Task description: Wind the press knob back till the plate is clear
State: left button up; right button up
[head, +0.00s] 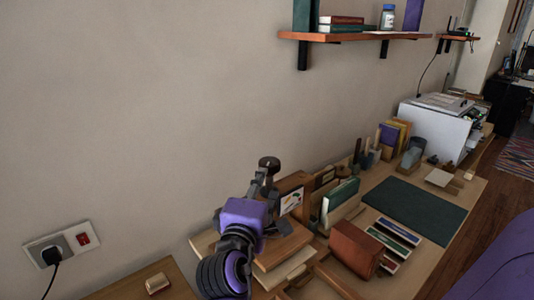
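The press knob (269,162) is a small dark round cap at the top of the wooden press, close to the wall. The wooden press (283,248) stands on the bench, partly hidden behind my gripper and wrist. The plate and the gap under it are hidden, so its height cannot be told.
Right of the press stand a brown box-like book (355,248) and upright books (341,195). A dark green mat (415,208) lies clear farther right. A shelf (355,36) hangs above. A wall socket (61,245) with a plug is at lower left.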

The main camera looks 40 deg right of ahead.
aim_at(270, 166)
jog(key=x, duration=0.2)
jog(key=r+p+x, duration=0.1)
jog(key=x, duration=0.4)
jog(key=shift+w+d+r, duration=0.15)
jog(key=shift+d+r, duration=0.05)
jog(key=shift+d, duration=0.15)
pick_arm(q)
jog(key=shift+w+r, duration=0.5)
jog(key=shift+r, duration=0.3)
pick_arm(e)
jog(key=shift+w+d+f, duration=0.1)
jog(key=shift+w+d, duration=0.05)
jog(key=shift+d, duration=0.1)
